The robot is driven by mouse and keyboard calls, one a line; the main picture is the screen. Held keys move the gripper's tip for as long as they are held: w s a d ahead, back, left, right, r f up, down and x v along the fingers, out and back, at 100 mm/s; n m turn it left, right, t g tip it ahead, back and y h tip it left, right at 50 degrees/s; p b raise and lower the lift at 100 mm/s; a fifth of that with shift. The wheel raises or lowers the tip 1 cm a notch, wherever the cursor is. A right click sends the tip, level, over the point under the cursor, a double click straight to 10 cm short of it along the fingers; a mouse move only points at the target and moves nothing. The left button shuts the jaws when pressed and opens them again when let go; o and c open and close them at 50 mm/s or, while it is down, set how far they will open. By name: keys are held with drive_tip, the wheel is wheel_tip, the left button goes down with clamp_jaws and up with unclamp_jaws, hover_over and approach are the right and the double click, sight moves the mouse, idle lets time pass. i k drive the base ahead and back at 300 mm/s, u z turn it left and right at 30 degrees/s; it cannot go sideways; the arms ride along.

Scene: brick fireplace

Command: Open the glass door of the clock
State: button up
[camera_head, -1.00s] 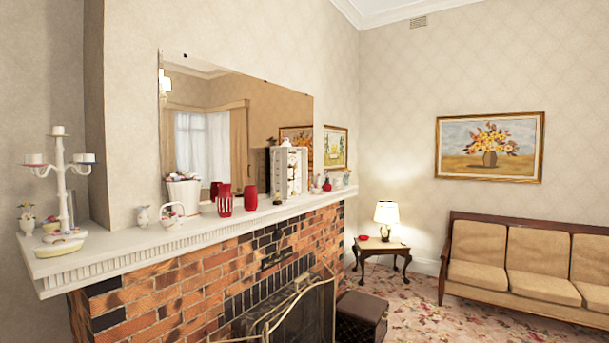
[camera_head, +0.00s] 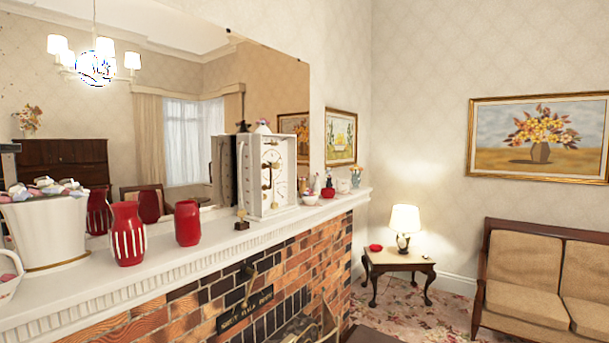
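The clock (camera_head: 273,172) is a white upright box with a dial at the top of its front. It stands on the white mantel shelf (camera_head: 150,270) above the brick fireplace, near the middle of the view. Its front faces right and toward me. I cannot tell from this view whether its glass door is shut or open. A dark upright shape, perhaps its reflection, shows behind it in the mirror. My gripper is not in view.
Left of the clock on the mantel stand two red vases (camera_head: 187,222) and a white pot (camera_head: 47,232). Small ornaments (camera_head: 328,188) stand to its right. A side table (camera_head: 397,262) with a lamp (camera_head: 404,222) and a sofa (camera_head: 545,275) are farther right. A mirror (camera_head: 215,80) backs the mantel.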

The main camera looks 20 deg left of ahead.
sight(258, 166)
drive_tip(key=u, duration=0.25)
drive_tip(key=i, duration=1.1)
drive_tip(key=u, duration=1.25)
drive_tip(key=i, duration=0.85)
drive_tip(key=u, duration=0.65)
